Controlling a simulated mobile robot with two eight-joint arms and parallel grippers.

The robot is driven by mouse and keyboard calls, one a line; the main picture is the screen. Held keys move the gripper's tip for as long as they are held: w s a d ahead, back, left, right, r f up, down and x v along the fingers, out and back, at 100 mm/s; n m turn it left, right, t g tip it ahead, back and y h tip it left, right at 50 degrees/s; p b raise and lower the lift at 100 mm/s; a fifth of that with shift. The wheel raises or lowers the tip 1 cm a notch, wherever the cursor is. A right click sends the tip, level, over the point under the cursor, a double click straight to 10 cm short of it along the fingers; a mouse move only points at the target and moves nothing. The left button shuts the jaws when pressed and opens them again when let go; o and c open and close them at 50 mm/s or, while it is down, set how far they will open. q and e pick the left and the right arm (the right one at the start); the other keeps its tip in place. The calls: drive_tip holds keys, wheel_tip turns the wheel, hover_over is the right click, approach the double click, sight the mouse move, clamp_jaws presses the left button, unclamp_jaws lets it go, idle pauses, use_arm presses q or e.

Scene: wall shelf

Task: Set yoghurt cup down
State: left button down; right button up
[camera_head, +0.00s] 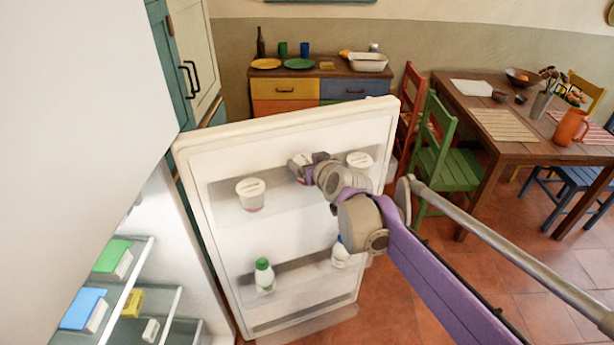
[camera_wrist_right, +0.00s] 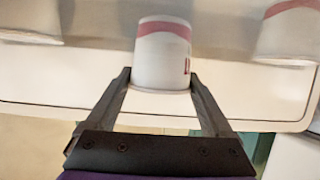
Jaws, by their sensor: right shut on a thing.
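The white yoghurt cup with a reddish band (camera_wrist_right: 163,55) stands between the two fingertips of my right gripper (camera_wrist_right: 159,80) in the wrist view. My right gripper (camera_head: 303,170) is shut on it at the upper shelf of the open fridge door (camera_head: 300,225). In the head view the cup (camera_head: 297,161) is partly hidden by the gripper. I cannot tell whether its base touches the shelf. My left gripper is not in view.
Two similar cups stand in the door shelf, one to the left (camera_head: 250,194) and one to the right (camera_head: 360,160). A green-capped bottle (camera_head: 264,277) and another white bottle (camera_head: 340,254) stand in the lower shelf. Fridge shelves with boxes (camera_head: 113,258) are at left. A green chair (camera_head: 440,155) stands beyond the door.

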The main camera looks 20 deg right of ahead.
drive_tip(key=shift+w+f, duration=0.1)
drive_tip(key=shift+f, duration=2)
drive_tip(key=o, duration=1.2)
drive_tip(key=shift+f, duration=0.1)
drive_tip(key=shift+s+r, duration=0.2)
drive_tip(key=shift+r, duration=0.05)
drive_tip(key=v, duration=1.2)
drive_tip(key=s+f+g, duration=0.2)
drive_tip(key=s+f, duration=0.4)
drive_tip(key=s, duration=0.2)
drive_tip(key=s+f+g+h, duration=0.1)
drive_tip(key=s+f+g, duration=0.2)
drive_tip(key=s+f, duration=0.3)
drive_tip(key=s+f+m+g, duration=0.1)
drive_tip(key=s+f+g, duration=0.2)
drive_tip(key=s+f, duration=0.3)
drive_tip(key=shift+s+a+f+p, duration=0.1)
drive_tip(key=shift+s+a+p, duration=0.1)
drive_tip(key=shift+s, duration=0.85)
drive_tip(key=shift+s+a+f+p, duration=0.1)
drive_tip(key=shift+s+a, duration=0.05)
drive_tip(key=shift+s, duration=0.85)
